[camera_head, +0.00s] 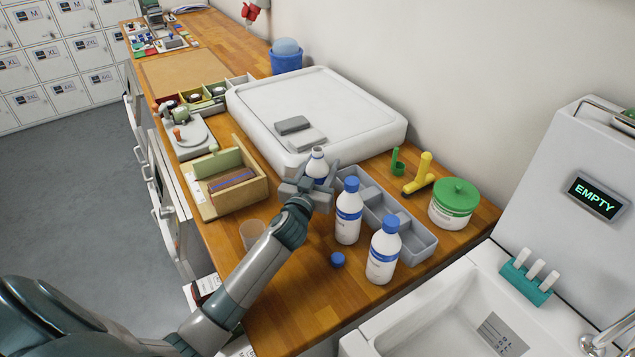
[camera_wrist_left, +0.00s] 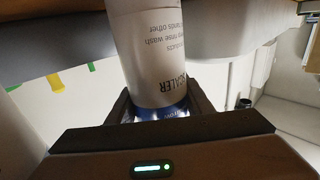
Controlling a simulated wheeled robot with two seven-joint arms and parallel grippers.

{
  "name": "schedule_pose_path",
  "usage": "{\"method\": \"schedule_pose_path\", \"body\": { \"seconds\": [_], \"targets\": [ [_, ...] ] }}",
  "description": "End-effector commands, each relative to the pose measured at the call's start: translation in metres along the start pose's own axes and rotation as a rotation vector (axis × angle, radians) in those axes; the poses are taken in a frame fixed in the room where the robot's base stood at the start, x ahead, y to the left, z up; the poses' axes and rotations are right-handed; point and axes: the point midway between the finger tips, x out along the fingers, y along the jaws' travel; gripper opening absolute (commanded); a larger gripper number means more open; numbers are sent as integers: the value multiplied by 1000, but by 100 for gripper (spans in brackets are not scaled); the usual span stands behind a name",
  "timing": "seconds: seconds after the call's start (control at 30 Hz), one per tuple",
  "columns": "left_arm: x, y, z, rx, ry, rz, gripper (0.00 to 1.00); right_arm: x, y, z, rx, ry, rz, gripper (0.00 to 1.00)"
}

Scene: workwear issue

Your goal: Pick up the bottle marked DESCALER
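A white bottle with a blue band stands upright at my left gripper (camera_head: 318,188); its uncapped white neck (camera_head: 317,160) shows above the fingers. In the left wrist view this bottle (camera_wrist_left: 155,50) appears upside down, with label letters ending "SCALER" readable. The left gripper's fingers (camera_wrist_left: 160,112) lie close against both its sides, near the blue band, and look shut on it. Its base is hidden, so I cannot tell whether it touches the counter. Two similar bottles with blue caps stand to the right, one nearer (camera_head: 383,250) and one farther (camera_head: 348,212); their labels are unreadable. My right gripper is not in view.
A loose blue cap (camera_head: 338,259) and a clear cup (camera_head: 252,233) are on the wooden counter. A grey divided tray (camera_head: 415,241) is behind the capped bottles, a green-lidded tub (camera_head: 453,204) to their right. A wooden box (camera_head: 256,190) is left; a sink (camera_head: 430,318) is front right.

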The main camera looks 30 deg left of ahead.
Motion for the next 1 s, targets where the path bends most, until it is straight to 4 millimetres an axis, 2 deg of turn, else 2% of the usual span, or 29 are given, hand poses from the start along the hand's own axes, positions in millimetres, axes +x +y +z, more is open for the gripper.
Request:
{"method": "schedule_pose_path", "body": {
  "seconds": [0.57,1.0],
  "targets": [
    [0,0,-5,1,2,-1,14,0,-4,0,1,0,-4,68],
    [0,0,-25,1,5,1,14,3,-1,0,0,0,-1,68]
  ]
}}
